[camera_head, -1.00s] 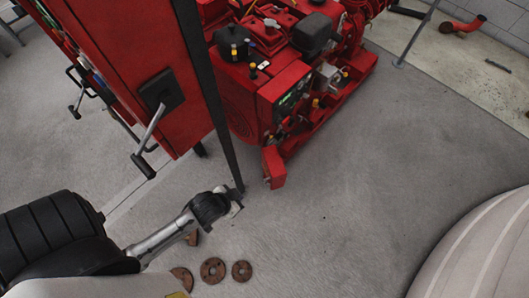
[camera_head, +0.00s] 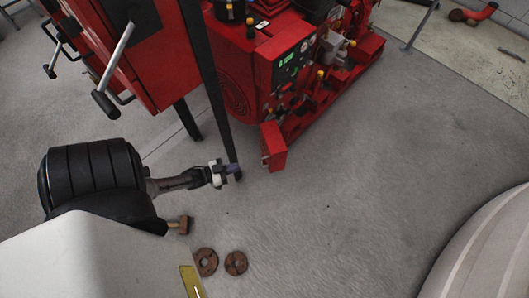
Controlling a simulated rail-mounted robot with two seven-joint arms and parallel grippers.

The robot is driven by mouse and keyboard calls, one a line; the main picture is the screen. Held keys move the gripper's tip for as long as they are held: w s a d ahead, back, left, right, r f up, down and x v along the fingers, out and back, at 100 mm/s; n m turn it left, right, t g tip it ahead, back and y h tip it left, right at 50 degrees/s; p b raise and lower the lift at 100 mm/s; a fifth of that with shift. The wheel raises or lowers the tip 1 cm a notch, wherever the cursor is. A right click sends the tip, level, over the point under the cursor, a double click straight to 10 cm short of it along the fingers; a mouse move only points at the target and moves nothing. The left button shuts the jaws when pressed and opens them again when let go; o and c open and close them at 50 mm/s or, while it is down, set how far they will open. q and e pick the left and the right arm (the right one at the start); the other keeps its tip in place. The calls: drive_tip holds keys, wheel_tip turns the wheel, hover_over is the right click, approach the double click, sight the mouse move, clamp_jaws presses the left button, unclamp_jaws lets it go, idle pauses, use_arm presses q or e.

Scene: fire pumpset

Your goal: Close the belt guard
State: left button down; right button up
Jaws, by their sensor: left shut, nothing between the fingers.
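A red pumpset (camera_head: 262,62) stands at the top centre of the head view. I cannot tell for sure which part of it is the belt guard; a red side with a round grille shows at its left. My left gripper (camera_head: 229,172) is shut and empty, low over the floor. In the picture it lies at the lower end of a dark post (camera_head: 206,82), left of the red end piece (camera_head: 273,147) of the pumpset's base. I cannot tell whether it touches the post. My right gripper is not in view.
A red cabinet (camera_head: 158,62) with lever handles (camera_head: 113,70) stands at the upper left. Rusty round discs (camera_head: 236,263) lie on the floor near the bottom. A red pipe piece (camera_head: 480,14) lies at the top right. The grey floor (camera_head: 370,170) at centre right is clear.

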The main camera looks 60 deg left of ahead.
use_arm(q)
drive_tip(key=b, duration=0.4)
approach(271, 156)
drive_tip(key=w, duration=0.4)
drive_tip(key=w+d+f, duration=0.1)
drive_tip(key=w, duration=0.2)
drive_tip(key=shift+w, duration=0.25)
drive_tip(key=shift+r, duration=0.1)
